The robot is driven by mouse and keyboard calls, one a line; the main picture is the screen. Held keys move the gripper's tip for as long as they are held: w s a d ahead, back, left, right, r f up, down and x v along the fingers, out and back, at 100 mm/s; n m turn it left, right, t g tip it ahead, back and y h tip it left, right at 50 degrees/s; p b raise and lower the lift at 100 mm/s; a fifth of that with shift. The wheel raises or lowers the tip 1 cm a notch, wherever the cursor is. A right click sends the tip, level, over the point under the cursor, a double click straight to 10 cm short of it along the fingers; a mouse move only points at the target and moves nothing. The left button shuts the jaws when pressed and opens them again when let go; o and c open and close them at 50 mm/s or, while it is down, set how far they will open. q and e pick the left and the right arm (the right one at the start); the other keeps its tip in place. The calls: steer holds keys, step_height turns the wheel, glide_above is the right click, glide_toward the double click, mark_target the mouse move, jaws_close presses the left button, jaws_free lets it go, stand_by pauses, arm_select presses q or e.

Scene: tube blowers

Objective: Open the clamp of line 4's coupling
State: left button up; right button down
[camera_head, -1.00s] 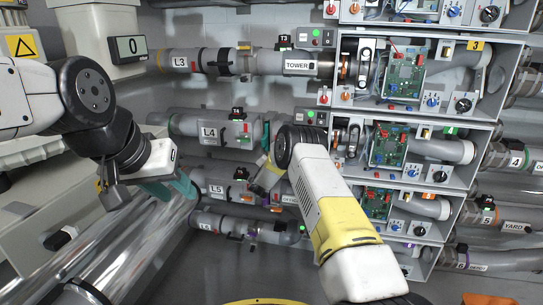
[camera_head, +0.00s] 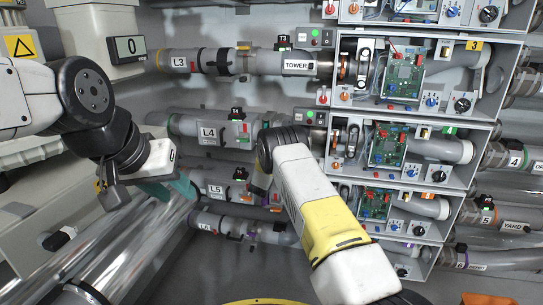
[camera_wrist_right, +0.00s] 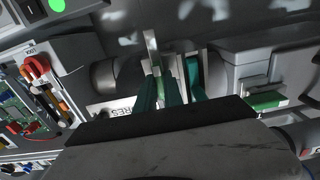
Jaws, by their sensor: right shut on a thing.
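The L3 tube (camera_head: 183,62) runs above and the L5 tube (camera_head: 212,187) below. Open boxes with circuit boards (camera_head: 390,146) and knobs stand close right of my right arm. A small label (camera_wrist_right: 112,109) shows beside the fingers. The floor below the tubes is clear.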

steer(key=shift+f, duration=0.2)
stand_by(0.3)
steer(key=c, duration=1.7)
jaws_free()
steer(key=shift+o, duration=1.2)
steer(key=shift+r, duration=0.1)
steer(key=v, duration=0.8)
steer(key=shift+r, duration=0.1)
